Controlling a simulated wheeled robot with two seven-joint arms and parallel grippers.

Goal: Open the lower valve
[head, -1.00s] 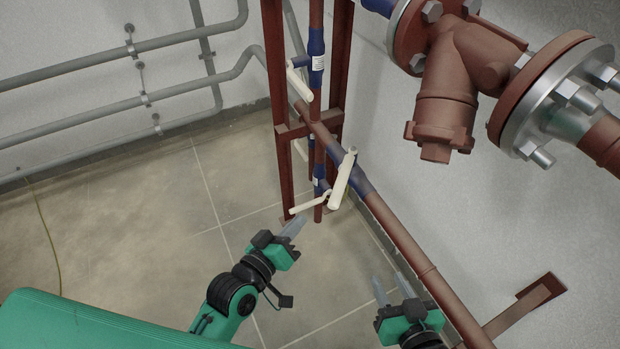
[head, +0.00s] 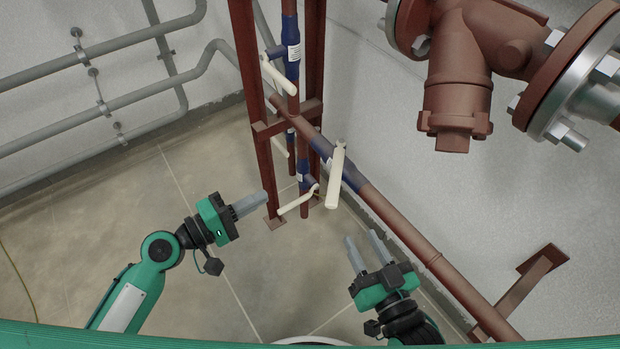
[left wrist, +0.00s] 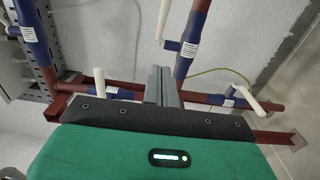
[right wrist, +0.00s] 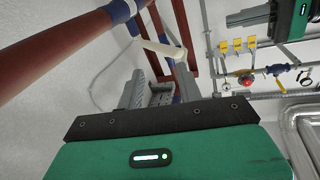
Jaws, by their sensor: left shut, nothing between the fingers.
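The lower valve has a blue body (head: 306,182) on a vertical red-brown pipe, and its white lever (head: 297,201) points down-left in the head view. My left gripper (head: 264,198) is shut and empty, its tips just left of the lever's free end in the picture; I cannot tell whether they touch. Its closed fingers (left wrist: 162,85) show in the left wrist view. My right gripper (head: 363,238) is open and empty, below and right of the valves. Its spread fingers (right wrist: 159,88) show in the right wrist view.
A larger white lever (head: 335,178) sits on the diagonal pipe (head: 405,228), close to the lower valve. An upper valve lever (head: 278,75) is above. Red uprights (head: 249,85) stand behind. A flanged fitting (head: 458,95) fills the upper right. Floor at left is clear.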

